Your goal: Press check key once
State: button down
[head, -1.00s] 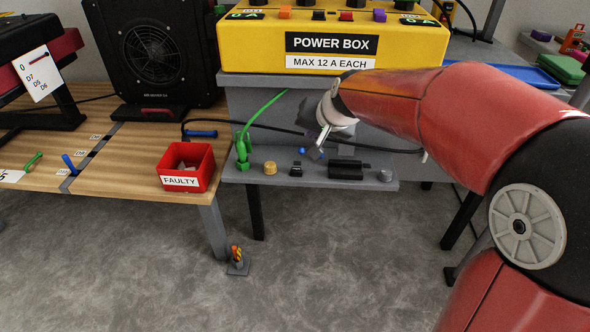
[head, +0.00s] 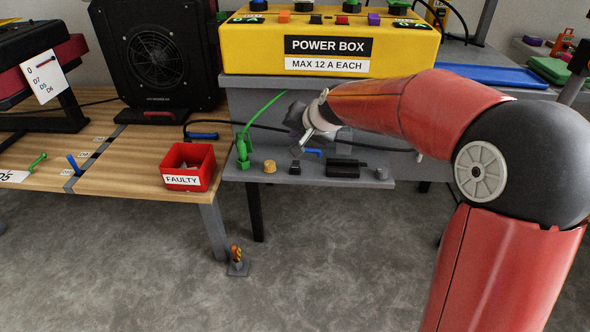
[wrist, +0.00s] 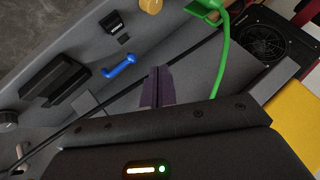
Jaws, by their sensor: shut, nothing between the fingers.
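My gripper (wrist: 158,88) shows in the wrist view with its two dark fingers together and nothing between them. It is over the grey shelf (head: 228,173), apart from the parts there.
The shelf also holds a green plug with cable (head: 243,152), a brass knob (head: 269,166), a black box (head: 345,168) and a grey knob (head: 381,174). The yellow power box (head: 240,45) stands above and behind. A red FAULTY bin (head: 205,160) is to the left.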

notch_tip(320, 180, down, 8)
jog(key=b, duration=0.5)
jog(key=shift+r, duration=0.15)
jog(key=shift+b, duration=0.3)
dwell(1.3)
jog(key=shift+f+b, duration=0.4)
jog(key=shift+b, duration=0.05)
jog(key=shift+f+b, duration=0.4)
dwell(0.5)
jog(key=shift+r, duration=0.15)
jog(key=shift+r+p, duration=0.5)
jog(key=shift+r, duration=0.15)
notch_tip(320, 180, up, 5)
jog(key=p, duration=0.3)
dwell(0.4)
